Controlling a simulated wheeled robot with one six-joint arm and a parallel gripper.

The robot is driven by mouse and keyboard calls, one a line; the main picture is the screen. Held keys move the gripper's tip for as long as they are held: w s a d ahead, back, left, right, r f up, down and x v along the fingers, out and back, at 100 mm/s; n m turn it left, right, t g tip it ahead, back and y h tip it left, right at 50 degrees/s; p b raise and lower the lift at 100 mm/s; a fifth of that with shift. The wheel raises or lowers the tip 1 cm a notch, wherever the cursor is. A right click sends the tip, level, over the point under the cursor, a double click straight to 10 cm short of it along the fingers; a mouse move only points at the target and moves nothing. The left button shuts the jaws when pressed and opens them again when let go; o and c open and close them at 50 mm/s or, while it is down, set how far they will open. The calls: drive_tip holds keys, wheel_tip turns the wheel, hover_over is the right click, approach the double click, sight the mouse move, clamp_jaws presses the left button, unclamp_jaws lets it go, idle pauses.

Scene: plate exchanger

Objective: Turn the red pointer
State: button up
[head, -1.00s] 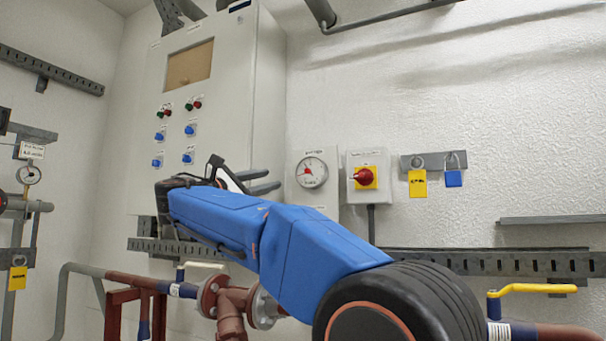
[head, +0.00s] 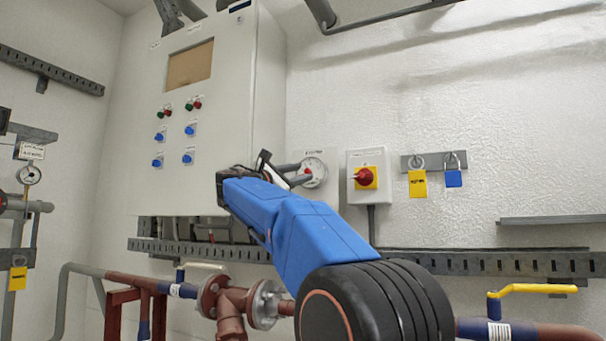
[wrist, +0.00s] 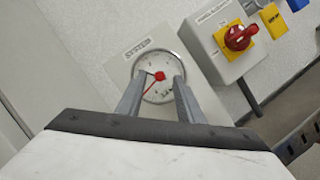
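The red pointer (wrist: 152,84) is on a round white-faced gauge (wrist: 158,97) with a panel behind it. In the wrist view its red hub shows near the dial's middle and its thin needle slants down and left. My gripper (wrist: 159,77) is open, with its two grey fingers apart on either side of the pointer. Whether they touch the dial cannot be told. In the head view the fingers partly cover the gauge (head: 317,165), and the pointer is mostly hidden.
A grey box with a red rotary switch (head: 366,177) on a yellow plate is right of the gauge. A yellow tag (head: 417,184) and blue padlock (head: 453,178) hang farther right. A tall control cabinet (head: 225,120) stands left. Pipes (head: 228,300) run below.

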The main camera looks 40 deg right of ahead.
drive_tip(key=shift+x, duration=1.05)
drive_tip(key=shift+c, duration=0.7)
clamp_jaws()
drive_tip(key=shift+m, duration=0.5)
drive_tip(key=m+g+y, duration=0.1)
drive_tip(key=m, duration=0.2)
drive_tip(key=m+g+y, duration=0.1)
drive_tip(key=m, duration=0.2)
drive_tip(key=shift+w+r, duration=0.15)
drive_tip(key=shift+w, duration=0.05)
drive_tip(key=m+y, duration=0.1)
drive_tip(key=m, duration=0.2)
drive_tip(key=m+y, duration=0.1)
drive_tip(key=m, duration=0.1)
drive_tip(key=shift+r+m, duration=0.2)
drive_tip(key=shift+m, duration=0.2)
